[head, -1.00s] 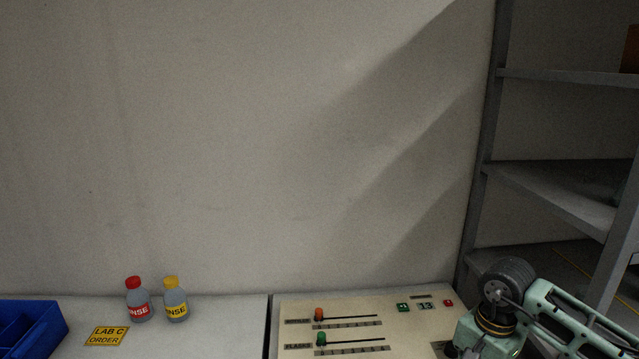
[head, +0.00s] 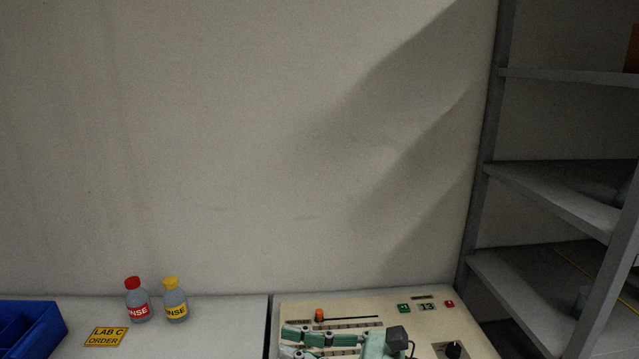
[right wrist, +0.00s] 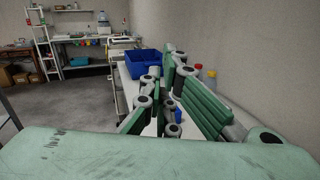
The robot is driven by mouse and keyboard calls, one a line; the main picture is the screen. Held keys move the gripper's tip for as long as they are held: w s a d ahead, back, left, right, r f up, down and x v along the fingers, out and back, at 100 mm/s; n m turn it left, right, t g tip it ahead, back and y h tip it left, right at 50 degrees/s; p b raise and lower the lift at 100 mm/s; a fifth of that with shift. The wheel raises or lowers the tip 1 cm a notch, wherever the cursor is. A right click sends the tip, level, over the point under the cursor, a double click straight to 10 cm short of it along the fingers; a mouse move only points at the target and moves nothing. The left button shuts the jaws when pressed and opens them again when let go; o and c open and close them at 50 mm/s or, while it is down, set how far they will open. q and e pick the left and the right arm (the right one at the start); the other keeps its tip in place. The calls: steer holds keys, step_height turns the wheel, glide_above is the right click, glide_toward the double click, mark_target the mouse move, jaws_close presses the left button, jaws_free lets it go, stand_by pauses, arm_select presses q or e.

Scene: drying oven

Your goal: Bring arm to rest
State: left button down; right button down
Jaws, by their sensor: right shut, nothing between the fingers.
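My right gripper (head: 292,343) is low in the head view, in front of the beige control panel (head: 463,322), with its fingers pointing left. It is shut and holds nothing. Its green finger pads also show large in the right wrist view (right wrist: 165,105). The gripper and wrist hide the lower slider with the green knob. The upper slider's orange knob (head: 319,314) stays visible at the left end of its track. My left gripper is in neither current view.
A red-capped bottle (head: 137,303) and a yellow-capped bottle (head: 175,303) stand on the left counter by a yellow label (head: 106,337). A blue bin (head: 50,325) is at far left. A grey shelf rack (head: 545,185) stands at right. Wall space above is clear.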

steer(key=w+d+r+m+t+h, duration=0.1)
steer(key=w+d+r+m+t, duration=0.3)
steer(key=m+t, duration=0.75)
steer(key=w+d+f+m+t+h, duration=0.2)
steer(key=d+m+t+h, duration=0.2)
steer(key=d+m+h, duration=0.85)
steer(key=s+d+f+m+g+h, duration=0.2)
steer(key=d+f+m+g+h, duration=0.1)
steer(key=f+m, duration=0.5)
steer(key=s+d+f+m+g+h, duration=0.2)
steer(key=d+f+m+g, duration=0.15)
steer(key=f+m, duration=0.4)
steer(key=s+d+f+m+g, duration=0.1)
steer(key=s+f+m+g, duration=0.35)
steer(key=s+f, duration=0.5)
steer(key=s+f+m+g, duration=0.4)
steer(key=s+f+g, duration=0.2)
steer(key=s, duration=0.7)
steer(key=s+f+g, duration=0.1)
steer(key=s+f, duration=0.2)
steer(key=f, duration=2.5)
steer(key=s+d+f+g, duration=0.1)
steer(key=s+d+f, duration=0.2)
steer(key=s+f, duration=1.1)
steer(key=shift+s+n, duration=0.3)
steer(key=shift+s, duration=0.7)
